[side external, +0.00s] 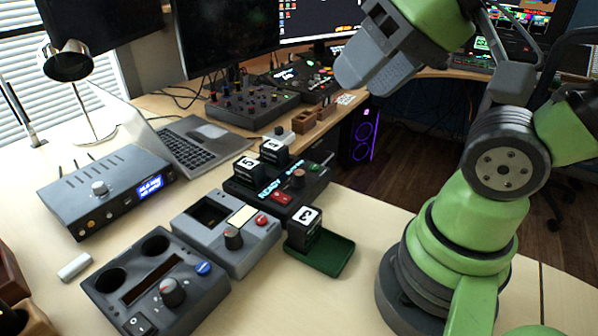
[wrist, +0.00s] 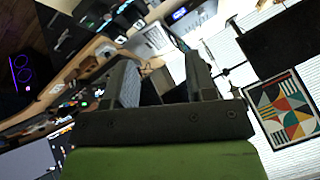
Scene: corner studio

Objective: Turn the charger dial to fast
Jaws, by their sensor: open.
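The black unit (side external: 262,196) at the middle of the desk holds black numbered blocks and has a lit cyan display; it looks like the charger. My gripper (side external: 362,78) is high above the desk, up and right of the unit, touching nothing. In the wrist view, its two fingers (wrist: 152,62) are apart with nothing held between them. The dial cannot be made out there.
A green tray (side external: 330,255) holds a numbered block (side external: 304,228). A blue-display box (side external: 105,193) and laptop (side external: 190,145) stand left. Desk right of the tray is clear.

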